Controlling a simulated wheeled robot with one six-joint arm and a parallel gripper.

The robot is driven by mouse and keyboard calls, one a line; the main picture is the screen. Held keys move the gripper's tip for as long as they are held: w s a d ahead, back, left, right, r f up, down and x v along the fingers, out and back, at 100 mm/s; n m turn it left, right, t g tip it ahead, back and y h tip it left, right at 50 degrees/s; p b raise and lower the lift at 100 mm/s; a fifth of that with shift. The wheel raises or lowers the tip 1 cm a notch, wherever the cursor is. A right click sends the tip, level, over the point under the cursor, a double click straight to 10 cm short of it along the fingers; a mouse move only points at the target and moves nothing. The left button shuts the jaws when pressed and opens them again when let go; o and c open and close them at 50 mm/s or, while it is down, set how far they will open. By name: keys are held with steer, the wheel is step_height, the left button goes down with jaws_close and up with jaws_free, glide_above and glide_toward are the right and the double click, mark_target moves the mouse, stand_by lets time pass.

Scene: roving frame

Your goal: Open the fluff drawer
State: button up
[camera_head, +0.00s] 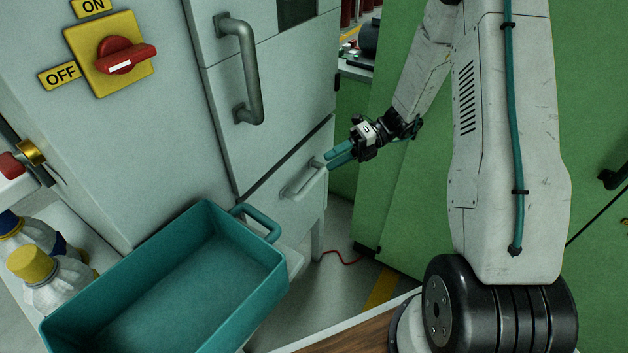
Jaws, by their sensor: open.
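The likely fluff drawer (265,200) is a pale grey front low on the machine, below a larger door. Its seam with the machine looks closed. A light bar handle (303,180) runs slantwise across it. My gripper (331,159) has teal fingers and is open and empty. It shows at the upper right end of the handle, pointing left toward it. I cannot tell whether the fingers touch the handle or are apart from it.
A teal bin (62,333) with a side handle stands at the front left. Two bottles (55,280) with caps stand left of it. A red rotary switch (125,59) and a grey door handle (246,75) are on the machine. Green cabinets (400,215) stand behind my arm.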

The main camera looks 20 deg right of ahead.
mark_target(314, 181)
step_height(314, 181, down, 8)
steer(key=w+d+f+m+t+y, duration=0.1)
steer(key=w+d+m+t+y, duration=0.15)
steer(key=m, duration=0.45)
steer(key=shift+t+h, duration=0.25)
steer(key=shift+h, duration=0.2)
steer(key=a, duration=0.7)
steer(key=shift+w+a+f, duration=0.15)
steer(key=shift+w+f, duration=0.1)
steer(key=shift+w, duration=0.15)
jaws_close()
